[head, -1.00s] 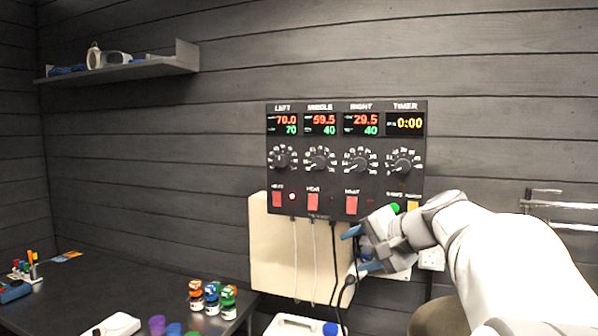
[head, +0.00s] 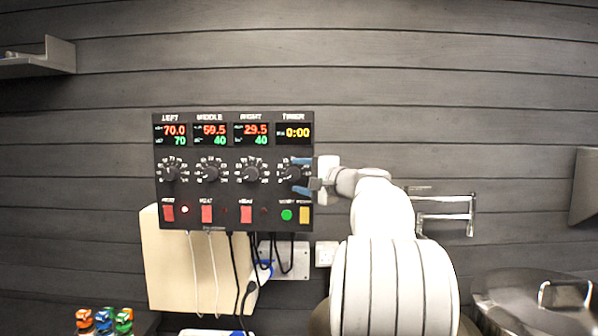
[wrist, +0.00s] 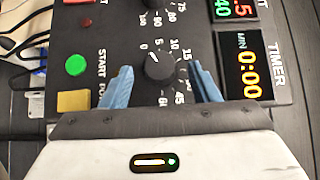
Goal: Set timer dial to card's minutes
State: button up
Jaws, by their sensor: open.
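The timer dial (wrist: 158,66) is a black knob with a white pointer line, under the TIMER display (wrist: 245,75) that reads 0:00. In the head view the dial (head: 291,174) is at the right end of the black control panel, partly covered by my gripper. My gripper (head: 302,176) is open, its blue fingers at the panel. In the wrist view my gripper's fingers (wrist: 160,88) stand apart on either side of the dial, with gaps between them and the knob. The dial's pointer is near the 0 end of its scale. No card with minutes can be read in these frames.
Below the dial are a green START button (head: 287,214) and a yellow button (head: 305,215). Three more dials and red switches (head: 207,214) lie to the left. Cables hang below the panel, and a metal rail (head: 445,212) is on the wall at right.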

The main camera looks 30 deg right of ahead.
jog(key=shift+w+a, duration=0.1)
jog(key=shift+w, duration=0.35)
jog(key=shift+c, duration=0.3)
jog(key=shift+f, duration=0.1)
jog(key=c, duration=0.9)
